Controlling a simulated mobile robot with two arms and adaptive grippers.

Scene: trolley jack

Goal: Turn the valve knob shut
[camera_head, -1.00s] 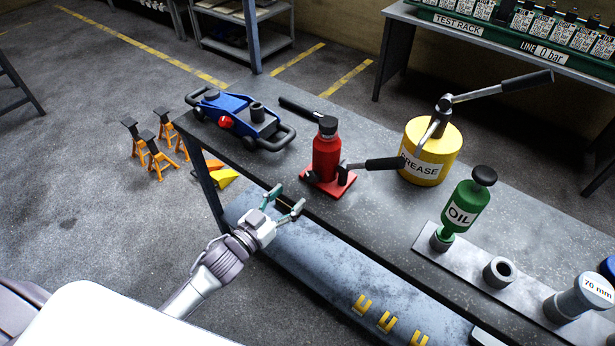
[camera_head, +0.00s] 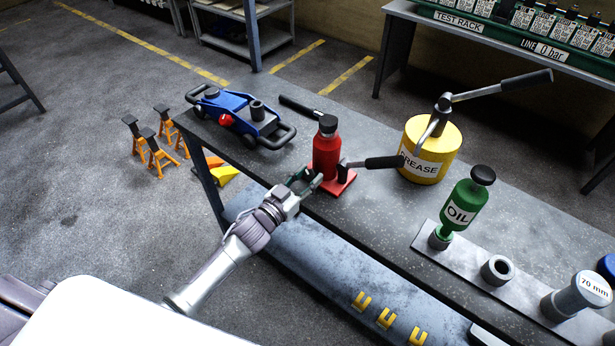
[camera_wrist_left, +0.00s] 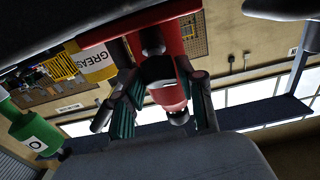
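The red bottle jack (camera_head: 326,155) stands on its red base plate (camera_head: 341,186) at the near edge of the grey workbench. It also shows in the left wrist view (camera_wrist_left: 160,42). My left gripper (camera_head: 308,177) is at the near left side of the jack's base. In the left wrist view its two teal-padded fingers (camera_wrist_left: 163,115) stand apart with a wide gap. A small pale red round part, apparently the valve knob (camera_wrist_left: 170,96), shows between them, with no clear contact. In the head view the gripper hides the knob. My right gripper is out of view.
The jack's black-gripped lever (camera_head: 380,163) points right toward the yellow grease pot (camera_head: 430,155). A loose black bar (camera_head: 300,108) lies behind the jack. A blue trolley jack (camera_head: 240,115) is at the left, a green oil bottle (camera_head: 465,203) at the right.

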